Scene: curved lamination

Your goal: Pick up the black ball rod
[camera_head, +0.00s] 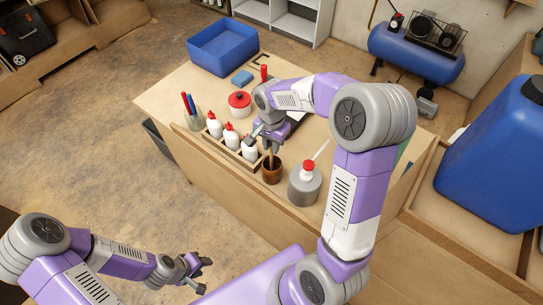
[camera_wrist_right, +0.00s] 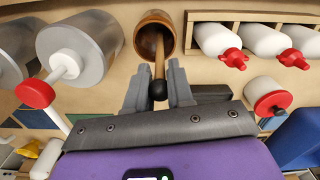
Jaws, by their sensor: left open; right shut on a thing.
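The black ball rod shows in the right wrist view as a brown stick (camera_wrist_right: 159,58) with a black ball (camera_wrist_right: 158,91) on its near end. Its far end reaches into the mouth of a brown wooden cup (camera_wrist_right: 146,38). My right gripper (camera_wrist_right: 159,84) is shut on the rod near the ball, one finger on each side. In the head view my right gripper (camera_head: 270,145) is just above the cup (camera_head: 272,175), and the rod is mostly hidden by it. My left gripper (camera_head: 203,275) is open and empty, low in front of the bench.
White bottles with red caps (camera_head: 231,138) stand in a wooden rack left of the cup. A grey can with a red cap (camera_head: 304,184) stands close on its right. A red-lidded jar (camera_head: 239,103), blue sponge (camera_head: 242,78) and blue bin (camera_head: 222,47) are farther back.

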